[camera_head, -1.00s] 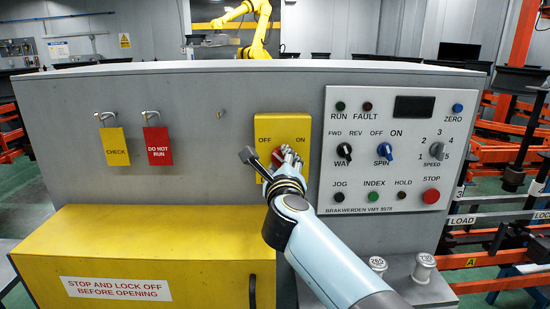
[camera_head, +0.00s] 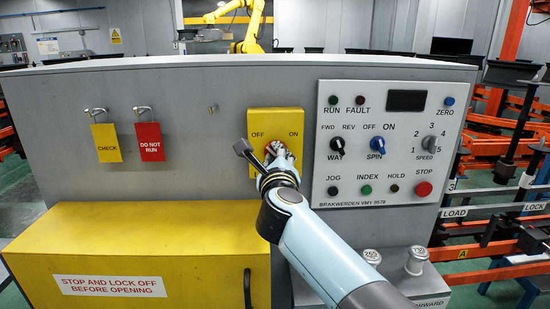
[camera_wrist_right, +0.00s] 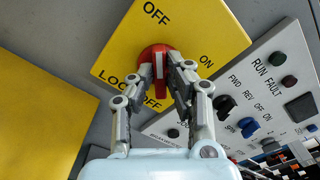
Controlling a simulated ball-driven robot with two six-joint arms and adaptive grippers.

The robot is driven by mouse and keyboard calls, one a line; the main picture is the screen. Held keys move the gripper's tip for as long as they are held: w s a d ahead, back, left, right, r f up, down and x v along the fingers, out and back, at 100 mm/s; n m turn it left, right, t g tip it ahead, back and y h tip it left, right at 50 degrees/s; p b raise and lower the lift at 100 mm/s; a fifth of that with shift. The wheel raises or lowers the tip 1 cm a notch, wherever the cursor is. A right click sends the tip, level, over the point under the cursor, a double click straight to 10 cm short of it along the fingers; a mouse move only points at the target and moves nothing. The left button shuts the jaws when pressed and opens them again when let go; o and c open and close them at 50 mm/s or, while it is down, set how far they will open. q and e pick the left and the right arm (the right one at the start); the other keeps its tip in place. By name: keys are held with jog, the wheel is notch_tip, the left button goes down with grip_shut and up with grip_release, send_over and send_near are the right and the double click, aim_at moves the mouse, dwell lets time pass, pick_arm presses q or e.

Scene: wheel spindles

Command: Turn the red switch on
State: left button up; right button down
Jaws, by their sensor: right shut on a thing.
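The red switch (camera_wrist_right: 146,53) is a round knob with a narrow grip bar bearing a white stripe. It sits on a yellow plate (camera_head: 277,117) marked OFF, ON and LOCK OFF. My right gripper is at the switch in the head view (camera_head: 277,157), hiding most of the knob. In the right wrist view my right gripper (camera_wrist_right: 161,75) has its two fingers on either side of the grip bar, shut on it. My left gripper is not in view.
A control panel (camera_head: 391,101) with knobs and buttons stands close to the right of the plate. Yellow CHECK (camera_head: 107,143) and red DO NOT RUN (camera_head: 149,142) tags hang at the left. A yellow cover (camera_head: 137,245) juts out below; two weights (camera_head: 416,260) are at lower right.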

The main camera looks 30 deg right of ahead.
jog(key=shift+m+b, duration=0.3)
jog(key=shift+m, duration=0.6)
pick_arm(q)
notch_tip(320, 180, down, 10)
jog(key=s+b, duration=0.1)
jog(key=b, duration=0.8)
pick_arm(e)
jog(key=shift+s+d+f+m, duration=0.1)
jog(key=shift+m, duration=2.55)
jog(key=shift+s+d+m, duration=0.1)
jog(key=shift+d+m, duration=0.05)
jog(key=shift+m, duration=2.45)
jog(key=shift+s+d+f+m, duration=0.1)
jog(key=shift+m, duration=2.55)
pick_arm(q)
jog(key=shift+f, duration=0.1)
pick_arm(e)
jog(key=shift+r, duration=0.1)
jog(key=c, duration=1.3)
grip_release()
jog(key=shift+w, duration=0.1)
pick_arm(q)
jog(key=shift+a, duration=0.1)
